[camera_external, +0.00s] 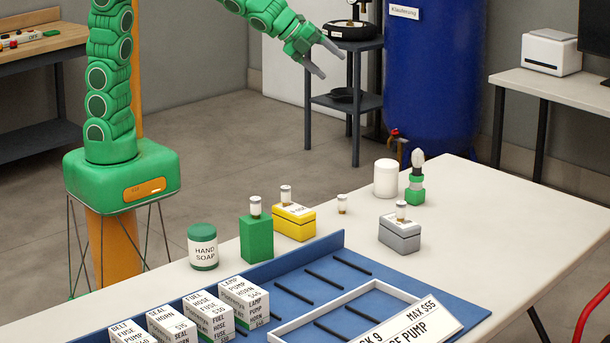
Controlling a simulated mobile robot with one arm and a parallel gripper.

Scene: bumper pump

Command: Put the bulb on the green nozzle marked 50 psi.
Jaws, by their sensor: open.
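My gripper (329,62) is open and empty, raised in the air at the upper middle, well above and behind the table. A pale grey, bulb-shaped piece (417,164) stands upright on a small green stepped base (415,190) at the table's far side. I cannot tell whether this base is the nozzle; no 50 psi mark is readable. A tall green block (256,238) nearer the left edge carries a small white-and-brown capped piece (255,206) on top. No other clear bulb shape shows.
A blue tray (300,262) with labelled boxes fills the front. The right side is clear.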

